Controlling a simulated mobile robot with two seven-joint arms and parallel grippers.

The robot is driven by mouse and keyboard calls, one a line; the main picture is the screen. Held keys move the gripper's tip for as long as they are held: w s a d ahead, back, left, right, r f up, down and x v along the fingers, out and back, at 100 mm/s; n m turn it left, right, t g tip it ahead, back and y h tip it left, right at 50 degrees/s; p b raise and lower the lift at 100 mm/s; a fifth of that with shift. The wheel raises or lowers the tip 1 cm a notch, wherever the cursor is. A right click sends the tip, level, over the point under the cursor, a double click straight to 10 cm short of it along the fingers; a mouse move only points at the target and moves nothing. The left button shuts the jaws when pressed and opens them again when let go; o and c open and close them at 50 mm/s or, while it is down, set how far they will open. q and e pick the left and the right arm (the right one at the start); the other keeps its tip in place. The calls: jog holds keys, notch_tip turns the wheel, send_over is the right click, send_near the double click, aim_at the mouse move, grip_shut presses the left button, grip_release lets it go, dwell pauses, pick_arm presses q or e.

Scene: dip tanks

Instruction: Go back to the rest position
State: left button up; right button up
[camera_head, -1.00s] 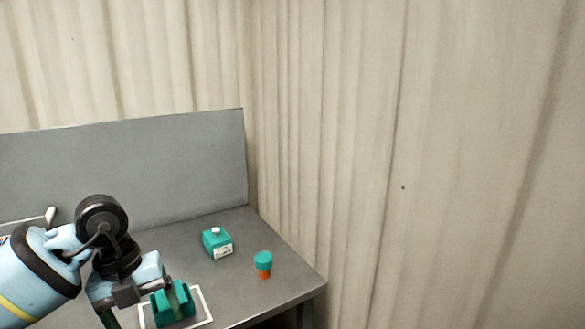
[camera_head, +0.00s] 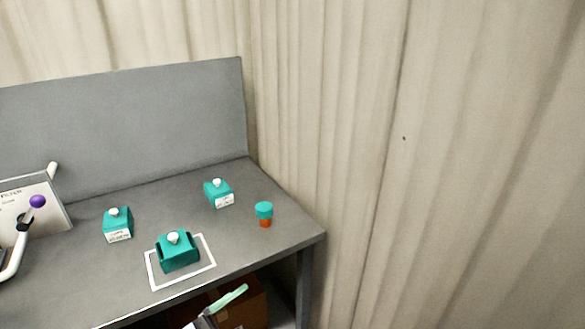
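A pale green strip with a grey and black base (camera_head: 207,318) pokes up at the bottom edge. A teal tank with a white knob (camera_head: 178,252) stands inside a white outline (camera_head: 152,272) on the grey table (camera_head: 110,279). No gripper touches it.
Two teal containers with white knobs and labels stand at the left (camera_head: 118,226) and back (camera_head: 218,194). An orange jar with a teal cap (camera_head: 264,214) is near the right edge. A purple-knobbed lever (camera_head: 37,201) is far left. A cardboard box (camera_head: 247,308) sits below the tabletop.

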pick_arm(q)
jog(key=s+a+f+n+t+y, duration=0.2)
jog(key=s+a+f+n+y, duration=0.15)
jog(key=f+n+y, duration=0.4)
jog(key=s+a+f+n+t+y, duration=0.2)
jog(key=a+f+n+y, duration=0.35)
jog(key=f, duration=0.25)
jog(key=s+a+f+n+g+y, duration=0.2)
jog(key=s+f+g, duration=0.1)
jog(key=s+f, duration=0.3)
jog(key=s+a+f+n+g+y, duration=0.1)
jog(key=s+a+f+g+y, duration=0.1)
jog(key=s+f, duration=0.5)
jog(key=s+g, duration=0.1)
jog(key=s, duration=0.2)
jog(key=shift+s+n+g, duration=0.15)
jog(key=shift+n+g, duration=0.15)
jog(key=shift+n, duration=0.1)
